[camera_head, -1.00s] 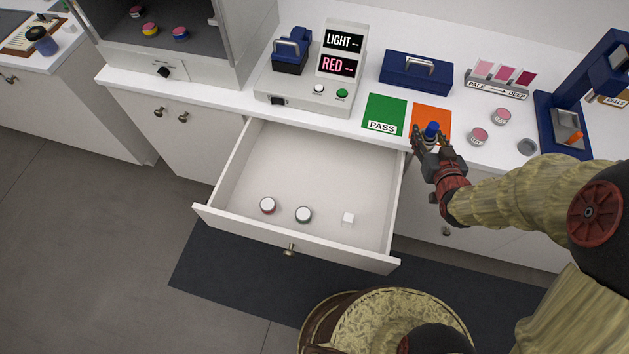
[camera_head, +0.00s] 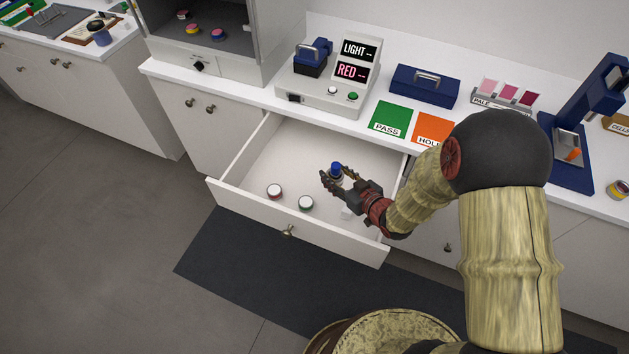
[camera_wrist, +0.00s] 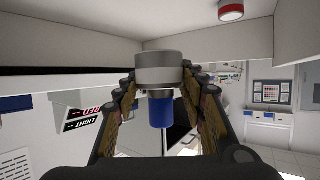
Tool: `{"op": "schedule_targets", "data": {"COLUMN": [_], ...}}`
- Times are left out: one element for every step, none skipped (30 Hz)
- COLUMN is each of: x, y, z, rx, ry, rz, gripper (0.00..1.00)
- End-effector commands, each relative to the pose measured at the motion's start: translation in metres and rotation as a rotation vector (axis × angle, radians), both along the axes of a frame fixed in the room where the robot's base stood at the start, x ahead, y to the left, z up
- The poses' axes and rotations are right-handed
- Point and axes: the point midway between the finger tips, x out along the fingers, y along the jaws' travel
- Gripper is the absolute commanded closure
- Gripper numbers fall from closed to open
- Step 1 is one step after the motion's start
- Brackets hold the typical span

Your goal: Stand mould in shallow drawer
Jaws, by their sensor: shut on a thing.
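The mould (camera_head: 336,169) has a blue upper part. In the wrist view it also shows a grey metal part (camera_wrist: 159,68), and that picture is upside down. My gripper (camera_head: 338,180) is shut on the mould and holds it upright over the right half of the open shallow drawer (camera_head: 262,213). In the wrist view, a finger (camera_wrist: 160,95) lies on each side of the mould. I cannot tell how far the mould is above the drawer floor.
The drawer's back left is clear. Green PASS (camera_head: 390,118) and orange HOLD (camera_head: 432,128) mats lie on the counter behind.

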Motion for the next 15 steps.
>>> {"op": "schedule_targets", "data": {"x": [0.003, 0.005, 0.008, 0.012, 0.017, 0.024, 0.030, 0.037, 0.046, 0.052, 0.059, 0.067, 0.074, 0.080, 0.088], "y": [0.002, 0.003, 0.004, 0.005, 0.006, 0.008, 0.009, 0.010, 0.012, 0.014, 0.015, 0.017, 0.019, 0.020, 0.022], "z": [0.003, 0.003, 0.002, 0.001, -0.001, -0.006, -0.009, -0.013, -0.017, -0.020, -0.023, -0.027, -0.030, -0.032, -0.037], "rx": [0.000, 0.000, 0.001, 0.002, 0.001, 0.001, 0.000, 0.000, 0.001, 0.001, 0.001, 0.000, 0.001, 0.001, 0.001], "ry": [-0.002, -0.002, -0.002, -0.001, -0.002, -0.002, -0.001, -0.001, -0.001, -0.001, -0.001, -0.001, -0.002, -0.002, 0.000], "rz": [0.005, 0.008, 0.011, 0.012, 0.012, 0.013, 0.012, 0.012, 0.012, 0.012, 0.012, 0.012, 0.012, 0.012, 0.013], "gripper": [0.91, 0.91, 0.91, 0.91, 0.91, 0.91, 0.91, 0.91, 0.91, 0.91, 0.91, 0.91, 0.91, 0.91, 0.91]}}
